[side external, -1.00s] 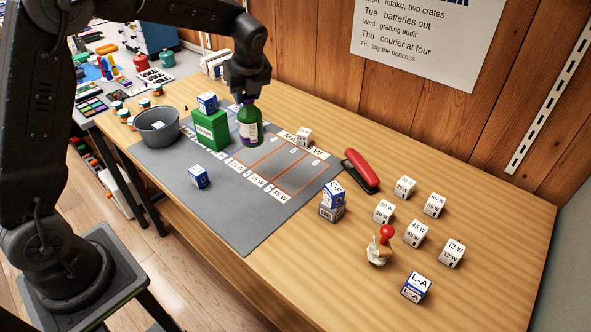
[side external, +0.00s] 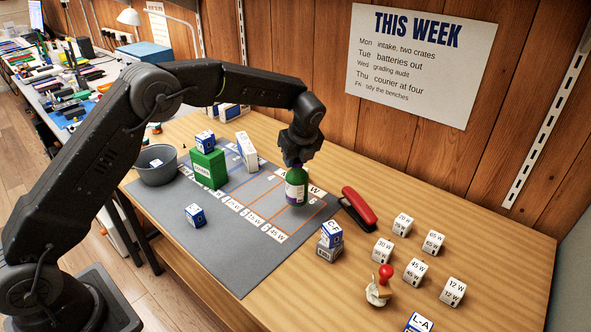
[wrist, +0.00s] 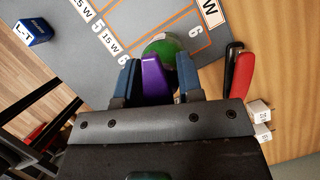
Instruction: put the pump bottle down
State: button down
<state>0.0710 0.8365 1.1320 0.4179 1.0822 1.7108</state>
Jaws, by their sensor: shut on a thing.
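The pump bottle (side external: 296,187) is green with a white and purple label and a purple pump head. My gripper (side external: 299,160) is shut on its top and holds it upright over the right part of the grid on the grey mat (side external: 240,270). I cannot tell whether its base touches the mat. In the wrist view, the purple pump head (wrist: 153,80) is between my two blue fingers, with the green body (wrist: 165,46) beyond them. My gripper hides part of the bottle's top in the side view.
A red and black stapler (side external: 358,208) lies just right of the mat. Stacked cubes (side external: 331,236) stand at the mat's right edge. A green box (side external: 208,168), a white box (side external: 246,151) and a grey pot (side external: 156,165) stand to the left. Several white chargers (side external: 403,225) are at the right.

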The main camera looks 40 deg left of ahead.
aim_at(295, 170)
jog(key=shift+f, duration=2.05)
jog(key=c, duration=0.8)
grip_release()
jog(key=shift+o, duration=0.2)
